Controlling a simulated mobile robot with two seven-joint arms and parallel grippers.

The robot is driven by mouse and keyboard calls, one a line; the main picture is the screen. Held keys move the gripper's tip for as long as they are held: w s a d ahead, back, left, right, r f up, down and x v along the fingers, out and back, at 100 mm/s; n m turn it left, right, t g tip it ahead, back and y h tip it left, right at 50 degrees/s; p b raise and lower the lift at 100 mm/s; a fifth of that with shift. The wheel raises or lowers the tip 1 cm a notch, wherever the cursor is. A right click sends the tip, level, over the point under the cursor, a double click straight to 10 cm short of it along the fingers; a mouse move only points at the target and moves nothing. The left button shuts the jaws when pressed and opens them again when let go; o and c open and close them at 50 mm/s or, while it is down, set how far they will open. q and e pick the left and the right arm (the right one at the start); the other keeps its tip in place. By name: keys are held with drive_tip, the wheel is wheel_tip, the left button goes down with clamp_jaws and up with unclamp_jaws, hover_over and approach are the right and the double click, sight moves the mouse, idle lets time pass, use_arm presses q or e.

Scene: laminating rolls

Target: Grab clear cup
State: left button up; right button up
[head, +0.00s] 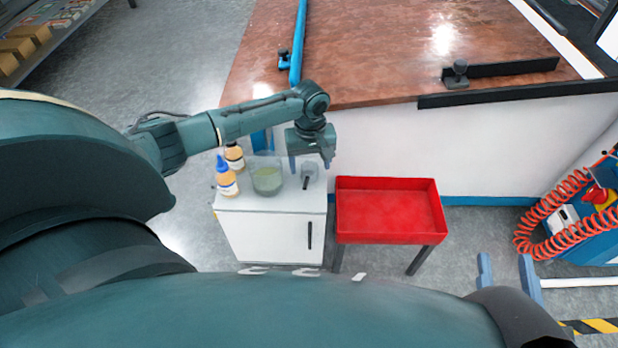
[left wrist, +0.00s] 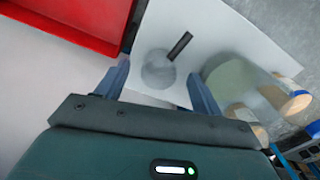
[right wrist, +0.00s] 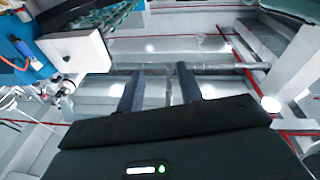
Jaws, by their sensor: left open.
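The small clear cup (head: 309,171) stands on the white cabinet top, with a short dark stick (head: 306,183) at it. In the left wrist view the cup (left wrist: 158,72) shows as a pale round shape between and beyond the fingers, and the dark stick (left wrist: 180,45) angles up from it. My left gripper (head: 310,164) is open above the cabinet, over the cup; I cannot tell whether the fingers touch it. My right gripper (head: 506,268) is open and empty at the lower right, away from the cabinet; its parted fingers show in the right wrist view (right wrist: 158,85).
A larger clear beaker with greenish contents (head: 267,179) stands left of the cup. Two glue bottles, one blue-capped (head: 227,180) and one behind (head: 235,156), stand further left. A red tray table (head: 390,238) is right of the cabinet (head: 275,235). A big brown-topped table (head: 390,60) is behind.

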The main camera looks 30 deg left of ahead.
use_arm(q)
wheel_tip(320, 180, down, 3)
drive_tip(key=shift+r+b, duration=0.1)
drive_tip(key=shift+b, duration=0.35)
drive_tip(key=c, duration=1.1)
